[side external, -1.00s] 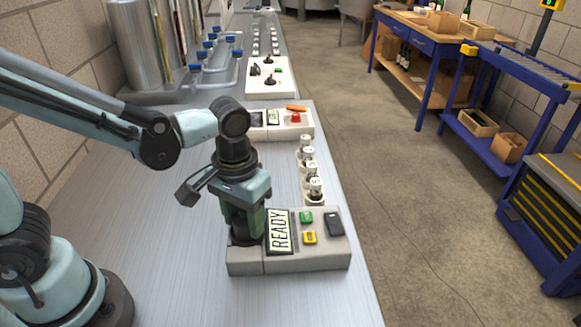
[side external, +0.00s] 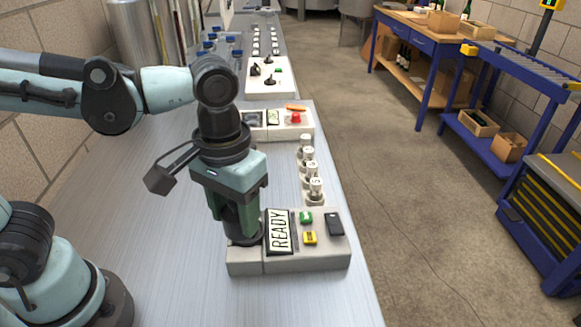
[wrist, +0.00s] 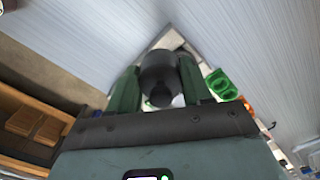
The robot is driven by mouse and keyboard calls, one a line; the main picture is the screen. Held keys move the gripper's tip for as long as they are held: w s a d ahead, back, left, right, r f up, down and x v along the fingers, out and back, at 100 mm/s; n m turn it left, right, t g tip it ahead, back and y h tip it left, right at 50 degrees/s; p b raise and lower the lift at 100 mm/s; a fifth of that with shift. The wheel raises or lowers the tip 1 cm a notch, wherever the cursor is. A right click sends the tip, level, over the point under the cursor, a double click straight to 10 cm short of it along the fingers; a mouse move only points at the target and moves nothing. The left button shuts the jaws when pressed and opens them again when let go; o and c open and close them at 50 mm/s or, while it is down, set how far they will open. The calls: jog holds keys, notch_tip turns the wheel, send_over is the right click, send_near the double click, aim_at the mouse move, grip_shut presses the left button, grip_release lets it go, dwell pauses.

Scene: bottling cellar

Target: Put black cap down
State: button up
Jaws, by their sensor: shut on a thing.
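A black cap (wrist: 160,75) is between the fingers of my gripper (wrist: 160,85) in the wrist view. My gripper (side external: 238,222) is shut on it, with green fingers on both sides. In the side external view the dark lower end of the cap (side external: 246,237) shows below the fingers, at the left end of the grey control box (side external: 300,262). I cannot tell whether the cap touches the box, since the gripper and cap hide that corner. The box carries a READY sign (side external: 280,231), a green button (side external: 306,217), a yellow button (side external: 310,237) and a black switch (side external: 334,222).
Another box with a red button (side external: 296,118) and an orange bar (side external: 296,108) lies farther back.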

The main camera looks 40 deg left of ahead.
jog(key=s+d+r, duration=0.3)
jog(key=s+d, duration=0.1)
jog(key=w+a+f, duration=0.2)
jog(key=w, duration=0.7)
jog(key=w+a+f, duration=0.2)
jog(key=w+a, duration=0.1)
jog(key=w, duration=0.5)
jog(key=w+a+f, duration=0.2)
jog(key=a, duration=0.1)
jog(key=w+a+f, duration=0.2)
jog(key=a, duration=0.1)
jog(key=w+a+f, duration=0.2)
jog(key=a+f, duration=0.1)
jog(key=shift+w+a, duration=0.2)
jog(key=shift+w, duration=0.2)
jog(key=shift+a+f, duration=0.1)
jog(key=shift+f, duration=2)
jog(key=o, duration=1)
jog(key=shift+f, duration=0.1)
